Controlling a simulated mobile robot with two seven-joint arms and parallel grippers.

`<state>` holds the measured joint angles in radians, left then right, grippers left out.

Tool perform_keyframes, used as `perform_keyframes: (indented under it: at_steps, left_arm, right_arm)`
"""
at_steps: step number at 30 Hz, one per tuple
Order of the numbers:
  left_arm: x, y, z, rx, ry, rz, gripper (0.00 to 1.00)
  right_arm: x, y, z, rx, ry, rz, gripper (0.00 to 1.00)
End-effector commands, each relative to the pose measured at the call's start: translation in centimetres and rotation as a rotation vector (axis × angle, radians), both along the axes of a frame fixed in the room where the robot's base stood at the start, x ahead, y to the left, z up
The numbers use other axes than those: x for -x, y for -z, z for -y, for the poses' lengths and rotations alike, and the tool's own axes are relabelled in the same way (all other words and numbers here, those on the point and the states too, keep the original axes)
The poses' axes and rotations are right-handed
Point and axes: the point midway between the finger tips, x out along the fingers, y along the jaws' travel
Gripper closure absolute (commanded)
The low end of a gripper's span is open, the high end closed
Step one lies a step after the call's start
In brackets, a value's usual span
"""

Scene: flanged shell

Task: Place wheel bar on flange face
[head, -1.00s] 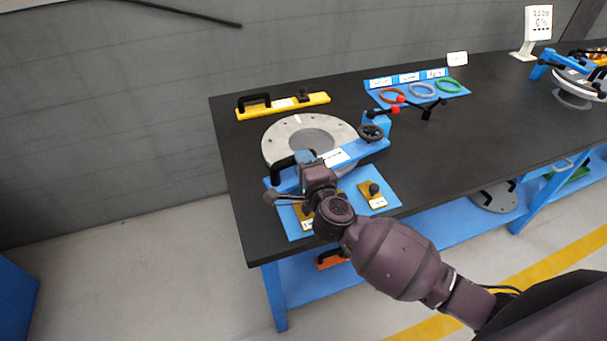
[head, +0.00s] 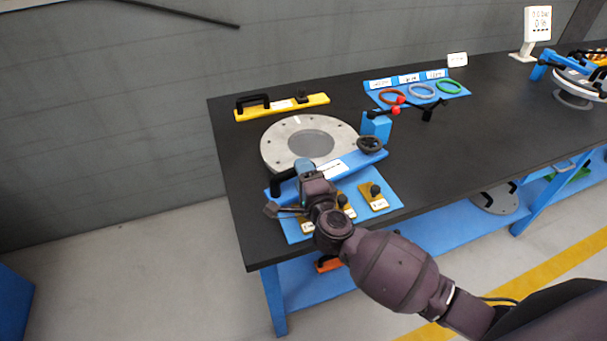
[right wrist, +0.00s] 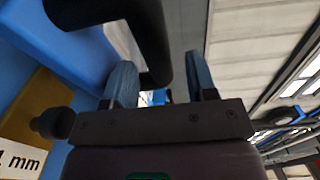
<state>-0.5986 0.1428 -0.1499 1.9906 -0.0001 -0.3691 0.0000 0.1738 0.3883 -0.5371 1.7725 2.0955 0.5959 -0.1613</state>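The wheel bar is a blue bar (head: 345,165) with a black handwheel (head: 370,145), a white label and a black handle. In the head view it lies across the near edge of the grey flange ring (head: 283,133); whether it rests there or hangs just above is unclear. My right gripper (head: 300,182) is at the bar's left end, partly hiding the handle. In the right wrist view the fingers (right wrist: 162,82) stand apart, with the black handle (right wrist: 152,45) at the left finger and a gap to the right one. My left gripper is not in view.
A blue mat (head: 392,195) with yellow gauge blocks (head: 373,197) lies in front. A blue block (head: 376,125) with red-knobbed levers stands right of the flange. Behind lie a yellow handled bar (head: 315,101) and a tray of coloured rings (head: 420,92). The table's middle right is clear.

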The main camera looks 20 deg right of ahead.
Motion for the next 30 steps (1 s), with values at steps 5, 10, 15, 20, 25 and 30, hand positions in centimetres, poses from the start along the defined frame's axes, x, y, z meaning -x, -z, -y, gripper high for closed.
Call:
perform_keyframes:
  at_steps: [5,10,15,20,25,30]
  left_arm:
    - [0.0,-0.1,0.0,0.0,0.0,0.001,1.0]
    - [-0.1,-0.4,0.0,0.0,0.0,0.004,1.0]
    - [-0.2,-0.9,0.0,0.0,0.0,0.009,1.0]
    - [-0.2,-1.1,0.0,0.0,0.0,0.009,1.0]
    - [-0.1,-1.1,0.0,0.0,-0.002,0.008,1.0]
    - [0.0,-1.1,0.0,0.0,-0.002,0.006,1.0]
  right_arm:
    - [0.0,-0.2,0.0,0.0,0.0,0.001,0.48]
    - [1.5,-0.2,0.1,0.0,0.0,-0.002,0.48]
    - [4.6,-0.2,0.2,-0.001,0.0,-0.003,0.48]
    - [7.7,-0.2,0.3,-0.001,0.0,-0.002,0.48]
    - [10.2,-0.2,0.4,0.0,0.0,-0.001,0.48]
    - [11.6,-0.2,0.4,0.0,0.0,-0.001,0.48]
